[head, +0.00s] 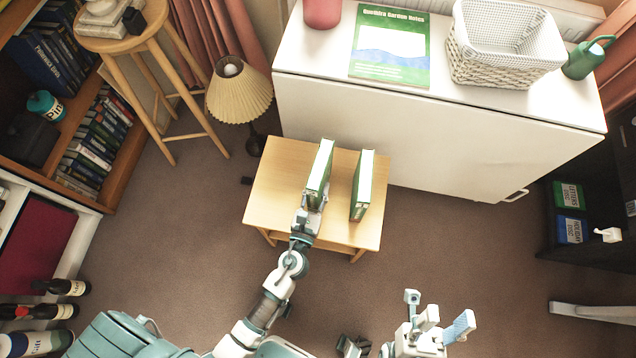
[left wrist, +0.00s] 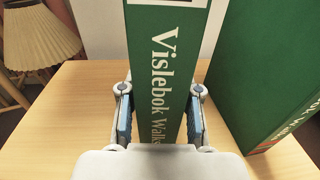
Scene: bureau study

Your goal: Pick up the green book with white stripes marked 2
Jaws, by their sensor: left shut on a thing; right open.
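A green book with white page edges (head: 320,168) stands upright on the small wooden table (head: 272,180). Its green spine, lettered "Vislebok Walks" in white, faces the left wrist view (left wrist: 165,60). A white patch shows at the top of the spine; a number 2 cannot be made out. My left gripper (head: 310,205) is shut on this book, a finger on each side of the spine in the left wrist view (left wrist: 160,110). A second green book (head: 363,186) stands to its right, apart from it. My right gripper (head: 437,314) is open and empty at the bottom.
A pleated lamp (head: 238,95) and a stool (head: 125,42) stand left. Floor right of the table is clear.

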